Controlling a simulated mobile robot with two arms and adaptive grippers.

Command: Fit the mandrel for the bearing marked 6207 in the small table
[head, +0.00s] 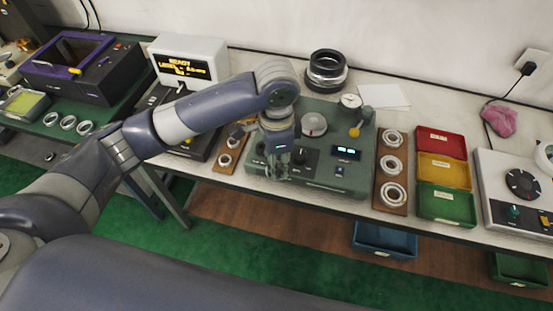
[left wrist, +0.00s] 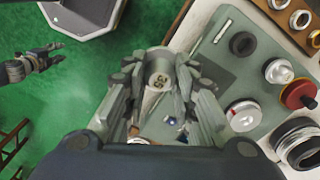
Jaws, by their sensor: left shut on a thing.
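My left gripper (head: 277,172) hangs over the left front part of the green machine (head: 340,176). In the left wrist view the gripper (left wrist: 160,95) is shut on a pale metal mandrel (left wrist: 160,80). Its round end face shows a dark two-digit mark that I cannot read surely. My fingers hide much of its body. No marking 6207 is legible. My right gripper (left wrist: 50,58) shows at the left of that view, empty, fingers apart.
A wooden board (head: 378,200) with three bearing rings stands right of the machine, and another (head: 221,163) left of it. Red, yellow and green bins (head: 445,207) are further right.

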